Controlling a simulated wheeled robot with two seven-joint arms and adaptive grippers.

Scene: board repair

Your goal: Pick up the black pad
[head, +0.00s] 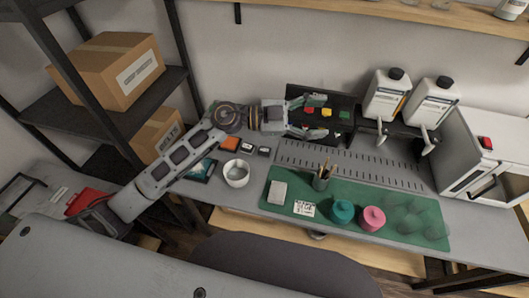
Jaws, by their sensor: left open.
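My left gripper (306,116) reaches in from the left and is open, with its two fingers spread over the left part of a dark tray or board (334,134) at the back of the bench. Nothing shows held between the fingers. I cannot clearly pick out a black pad; it may be hidden by the gripper or blend into the dark surface. Two small dark pieces with pale centres (247,148) (264,152) lie left of the mat. My right gripper is not in view.
A white bowl (236,174) stands below my left forearm. A green mat (262,196) holds a pen cup (321,182), a teal pot (342,211) and a pink pot (373,218). Two white bottles (385,95) (430,105) stand right of the tray. A shelf (90,121) with boxes is left.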

